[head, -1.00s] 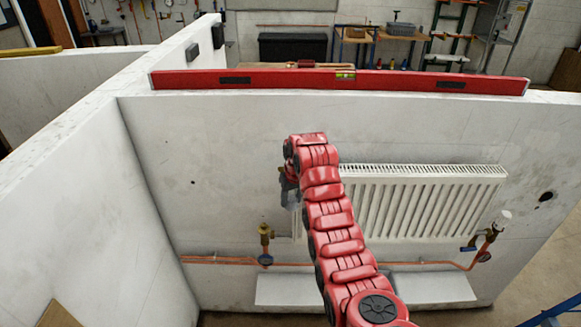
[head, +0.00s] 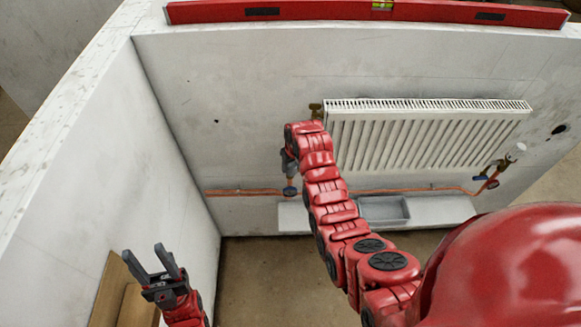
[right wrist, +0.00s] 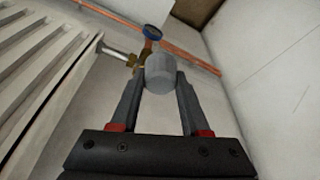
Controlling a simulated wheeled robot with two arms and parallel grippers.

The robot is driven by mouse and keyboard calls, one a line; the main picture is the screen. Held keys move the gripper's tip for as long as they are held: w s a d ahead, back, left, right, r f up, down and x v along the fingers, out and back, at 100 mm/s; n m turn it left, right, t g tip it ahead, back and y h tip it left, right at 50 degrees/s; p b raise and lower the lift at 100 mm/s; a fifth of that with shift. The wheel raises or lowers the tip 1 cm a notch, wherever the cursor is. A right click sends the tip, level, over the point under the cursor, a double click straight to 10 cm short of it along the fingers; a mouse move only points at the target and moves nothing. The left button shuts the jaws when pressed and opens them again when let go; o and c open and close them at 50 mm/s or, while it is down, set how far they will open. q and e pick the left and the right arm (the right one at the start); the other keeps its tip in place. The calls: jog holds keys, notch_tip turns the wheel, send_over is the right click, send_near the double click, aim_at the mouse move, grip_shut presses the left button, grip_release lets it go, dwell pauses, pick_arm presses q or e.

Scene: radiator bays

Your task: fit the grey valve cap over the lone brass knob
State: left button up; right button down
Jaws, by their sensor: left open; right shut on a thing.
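The grey valve cap (right wrist: 160,72) is pinched between the fingertips of my right gripper (right wrist: 159,85) in the right wrist view. The brass knob's valve (right wrist: 131,59) shows just behind the cap, at the radiator's lower left corner. The cap hides part of it, and I cannot tell whether they touch. In the head view my right gripper (head: 289,168) points down just above the blue handle (head: 290,190) and hides the brass knob and cap. My left gripper (head: 158,266) is open and empty at the lower left.
The white radiator (head: 420,140) is on the wall right of my right gripper. A copper pipe (head: 240,192) runs low along the wall. A white-topped valve (head: 518,150) is at the right. A grey tray (head: 385,210) is below the radiator; a red level (head: 330,12) tops the wall.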

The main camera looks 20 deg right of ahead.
jog(key=w+b, duration=0.2)
jog(key=w+d+f+b, duration=0.1)
jog(key=w+b, duration=0.1)
jog(key=b, duration=0.1)
jog(key=w+b, duration=0.2)
jog(key=w, duration=0.1)
jog(key=shift+d+f, duration=0.4)
jog(key=b, duration=0.3)
jog(key=w+f+b, duration=0.1)
jog(key=b, duration=0.2)
jog(key=shift+w+d+f, duration=0.15)
jog(key=shift+w+d, duration=0.05)
jog(key=shift+w, duration=0.1)
jog(key=shift+f+b, duration=0.75)
jog(key=shift+b, duration=0.15)
jog(key=shift+r+p, duration=0.3)
jog(key=shift+p, duration=0.1)
jog(key=shift+s, duration=0.1)
jog(key=shift+f, duration=0.35)
jog(key=shift+f+b, duration=0.25)
jog(key=shift+b, duration=0.3)
